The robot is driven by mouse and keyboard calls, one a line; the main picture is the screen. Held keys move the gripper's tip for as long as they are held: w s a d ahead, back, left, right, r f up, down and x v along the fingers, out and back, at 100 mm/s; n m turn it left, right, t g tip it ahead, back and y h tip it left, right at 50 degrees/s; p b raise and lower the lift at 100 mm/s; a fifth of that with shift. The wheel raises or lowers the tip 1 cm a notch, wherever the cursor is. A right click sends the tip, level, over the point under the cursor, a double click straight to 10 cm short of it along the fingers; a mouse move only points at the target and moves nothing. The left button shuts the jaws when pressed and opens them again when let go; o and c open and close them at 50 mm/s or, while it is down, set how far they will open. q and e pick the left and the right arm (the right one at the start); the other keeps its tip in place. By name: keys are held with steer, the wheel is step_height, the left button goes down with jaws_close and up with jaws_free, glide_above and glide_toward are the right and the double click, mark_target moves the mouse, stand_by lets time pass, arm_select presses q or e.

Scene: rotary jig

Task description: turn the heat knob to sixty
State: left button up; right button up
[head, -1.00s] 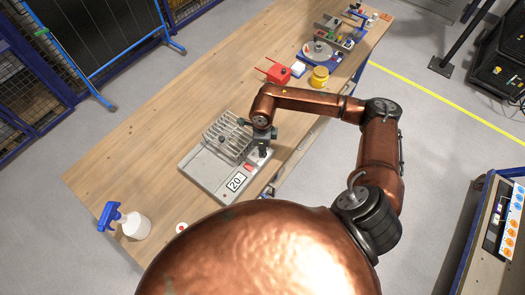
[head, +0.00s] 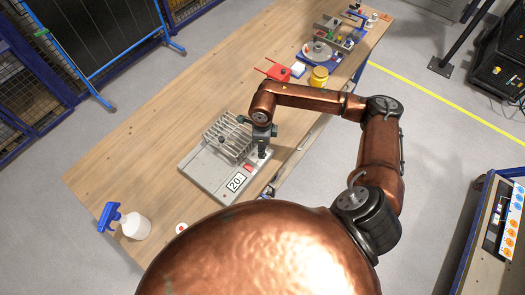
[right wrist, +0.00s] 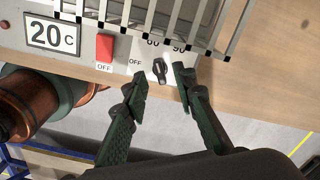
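The heat knob (right wrist: 160,70) is a small dark knob on the light front panel of the jig (head: 203,169). Labels OFF, 60 and 90 are printed around it in the right wrist view; its exact pointing is hard to read. My right gripper (right wrist: 159,82) is open, with one finger on each side of the knob and visible gaps to it. In the head view my right gripper (head: 262,152) is over the jig's right end and hides the knob. The display (right wrist: 53,36) reads 20 C. My left gripper is not in view.
A red switch (right wrist: 105,47), labelled OFF, is left of the knob. A wire rack (head: 228,137) stands behind the panel. Bare tabletop lies left of the jig.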

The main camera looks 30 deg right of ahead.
step_height(320, 180, up, 10)
steer(key=shift+r, duration=0.15)
stand_by(0.6)
